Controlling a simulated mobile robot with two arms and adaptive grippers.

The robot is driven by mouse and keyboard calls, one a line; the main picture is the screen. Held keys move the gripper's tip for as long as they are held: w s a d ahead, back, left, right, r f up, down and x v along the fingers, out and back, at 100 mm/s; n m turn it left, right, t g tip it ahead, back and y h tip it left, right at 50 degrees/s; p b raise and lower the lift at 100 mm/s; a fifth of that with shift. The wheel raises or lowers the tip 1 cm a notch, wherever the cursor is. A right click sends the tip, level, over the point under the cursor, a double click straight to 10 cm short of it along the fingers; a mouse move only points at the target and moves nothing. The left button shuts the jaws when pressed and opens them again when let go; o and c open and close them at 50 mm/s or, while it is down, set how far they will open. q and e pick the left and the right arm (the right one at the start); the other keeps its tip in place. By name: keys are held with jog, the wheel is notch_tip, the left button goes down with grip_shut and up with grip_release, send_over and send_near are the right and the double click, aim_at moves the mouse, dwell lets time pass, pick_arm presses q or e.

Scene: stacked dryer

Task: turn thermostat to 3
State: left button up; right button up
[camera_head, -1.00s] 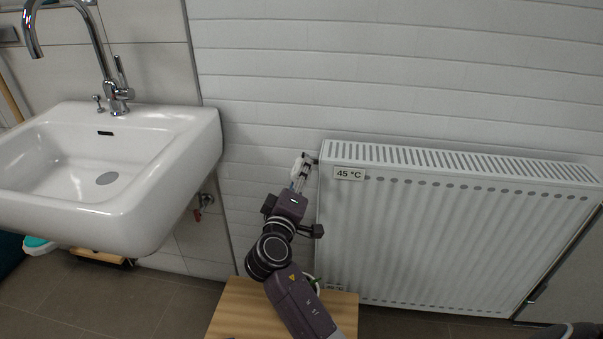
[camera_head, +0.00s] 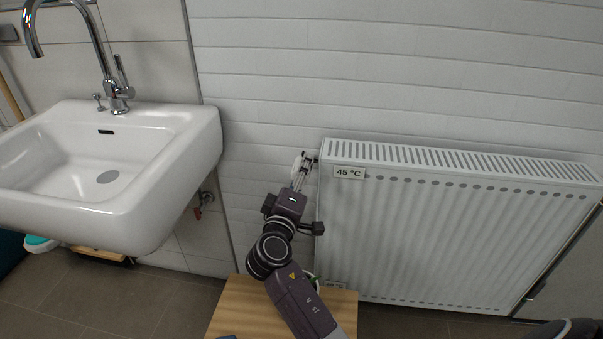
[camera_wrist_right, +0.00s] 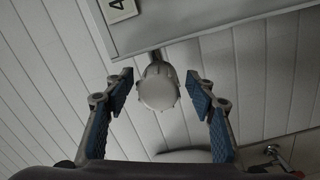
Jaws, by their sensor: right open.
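The white thermostat knob (camera_wrist_right: 158,88) sits on the valve at the radiator's upper left end. It also shows in the head view (camera_head: 297,166), partly covered by the gripper. My right gripper (camera_wrist_right: 160,77) is open, with one blue-padded finger on each side of the knob. In the right wrist view, gaps show between the knob and both fingers. In the head view, the right gripper (camera_head: 302,172) reaches up to the knob from below. I cannot read numbers on the knob. My left gripper is not in view.
A white sink (camera_head: 150,200) with a chrome tap (camera_head: 120,95) is at the left. A wooden surface (camera_head: 235,305) lies below my arm.

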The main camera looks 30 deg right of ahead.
jog(key=v, duration=0.7)
jog(key=shift+s+a, duration=0.15)
dwell(0.3)
